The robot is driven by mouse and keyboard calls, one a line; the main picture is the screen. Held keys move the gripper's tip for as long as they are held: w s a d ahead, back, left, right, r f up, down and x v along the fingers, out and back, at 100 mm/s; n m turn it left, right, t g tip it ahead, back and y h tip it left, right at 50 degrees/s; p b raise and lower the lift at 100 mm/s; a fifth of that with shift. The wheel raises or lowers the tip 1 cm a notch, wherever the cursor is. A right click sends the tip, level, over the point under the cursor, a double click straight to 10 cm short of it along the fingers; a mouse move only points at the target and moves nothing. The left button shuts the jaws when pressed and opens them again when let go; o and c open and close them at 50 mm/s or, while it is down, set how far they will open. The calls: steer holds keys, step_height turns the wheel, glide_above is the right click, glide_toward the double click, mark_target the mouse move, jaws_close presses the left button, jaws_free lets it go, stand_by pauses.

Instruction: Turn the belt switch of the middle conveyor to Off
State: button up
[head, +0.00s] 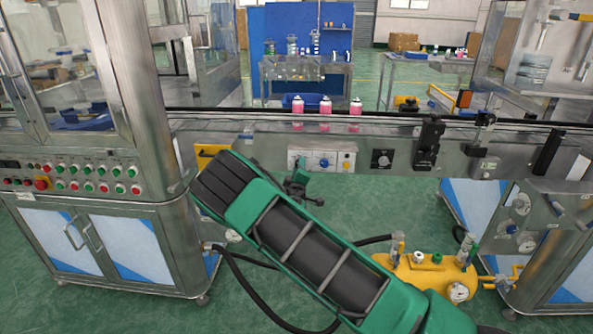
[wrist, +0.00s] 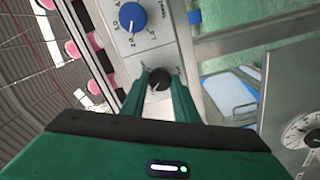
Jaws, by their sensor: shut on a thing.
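A pale switch panel (head: 334,154) is fixed to the front of the middle conveyor (head: 230,136). It carries a blue dial (head: 323,162), which also shows in the wrist view (wrist: 132,17). Beside the dial in the wrist view is a small black knob (wrist: 159,79) with a light pointer mark. My gripper (wrist: 161,82) has its two green fingers on either side of this knob, shut on it. In the head view my gripper (head: 301,172) is at the left part of the panel. The lettering around the knob is too small to read.
Several pink cans (head: 326,113) stand on the belt above the panel. A black dial (head: 382,159) and a dark bracket (head: 428,146) sit to the right. A yellow tank (head: 425,275) with a gauge stands below. A cabinet with buttons (head: 95,180) is at left.

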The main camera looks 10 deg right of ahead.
steer(key=shift+a+f+n, duration=0.15)
steer(key=shift+a+n, duration=0.25)
steer(key=shift+n, duration=0.7)
steer(key=o, duration=1.1)
steer(key=shift+c, duration=0.2)
steer(key=shift+d, duration=0.2)
steer(key=v, duration=1)
steer(key=shift+s+a, duration=0.15)
steer(key=shift+s, duration=0.15)
